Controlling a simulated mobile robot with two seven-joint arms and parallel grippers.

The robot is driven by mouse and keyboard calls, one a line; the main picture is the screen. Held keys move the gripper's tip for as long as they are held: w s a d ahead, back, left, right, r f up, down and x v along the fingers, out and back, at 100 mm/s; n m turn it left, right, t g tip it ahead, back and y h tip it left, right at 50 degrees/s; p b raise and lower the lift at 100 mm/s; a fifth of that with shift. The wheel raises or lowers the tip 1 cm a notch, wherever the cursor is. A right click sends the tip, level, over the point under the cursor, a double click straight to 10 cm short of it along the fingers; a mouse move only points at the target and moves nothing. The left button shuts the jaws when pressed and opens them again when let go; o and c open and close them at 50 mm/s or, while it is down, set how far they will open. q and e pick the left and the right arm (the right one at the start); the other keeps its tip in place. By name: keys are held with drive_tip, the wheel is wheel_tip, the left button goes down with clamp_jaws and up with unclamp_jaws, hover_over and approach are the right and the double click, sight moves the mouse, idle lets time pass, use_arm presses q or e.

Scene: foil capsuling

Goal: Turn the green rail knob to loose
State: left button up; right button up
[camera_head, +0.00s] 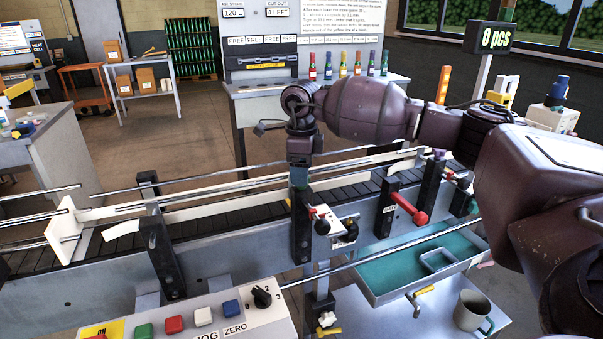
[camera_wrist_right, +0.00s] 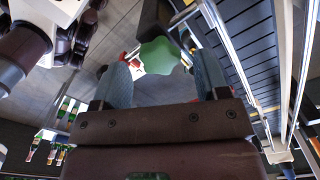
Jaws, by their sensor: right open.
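The green rail knob (camera_wrist_right: 160,55) shows in the right wrist view as a lobed green knob. It lies between, or just beyond, the fingertips of my right gripper (camera_wrist_right: 160,68). The two grey-blue fingers are apart, with a gap on each side of the knob, so I see no grip on it. In the head view my right gripper (camera_head: 299,178) points down at the near side of the conveyor (camera_head: 236,217), beside a black rail post (camera_head: 301,226). The green knob is hidden there behind the gripper and post. My left gripper is not in view.
A red knob (camera_head: 408,206) and black knobs (camera_head: 322,227) sit close along the conveyor's near side. A control box (camera_head: 200,316), a teal-lined tray (camera_head: 385,281) and a mug (camera_head: 472,311) are in front. A bench with several bottles (camera_head: 328,66) stands behind.

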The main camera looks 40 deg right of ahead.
wheel_tip(320, 180, up, 10)
drive_tip(key=shift+f, duration=0.2)
idle(0.6)
